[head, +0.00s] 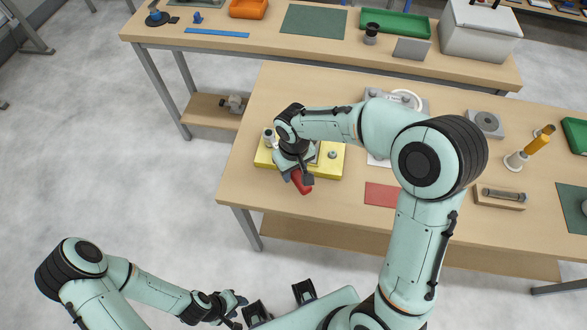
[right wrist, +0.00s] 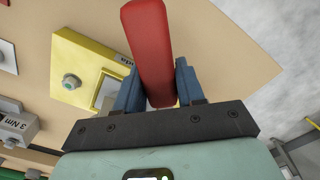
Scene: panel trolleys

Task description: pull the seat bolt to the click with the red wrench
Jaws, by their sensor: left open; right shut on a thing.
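The red wrench (right wrist: 148,45) is held between the blue fingers of my right gripper (right wrist: 155,90); its red handle (head: 301,183) also shows in the head view. My right gripper (head: 296,178) is shut on it at the front edge of the yellow block (head: 330,164). One bolt (head: 332,155) shows on the block's right side; a bolt (right wrist: 71,81) also shows on the yellow block (right wrist: 88,60) in the right wrist view. The wrench's working end and whether it touches a bolt are hidden. My left gripper (head: 238,308) is open and empty, low over the floor, away from the table.
The wooden table (head: 345,205) also carries a red mat (head: 381,195), a yellow-handled tool (head: 540,139) on a stand and a wooden block (head: 500,197). A grey block marked 3 Nm (right wrist: 14,126) stands near the yellow block. A second bench (head: 265,38) lies behind.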

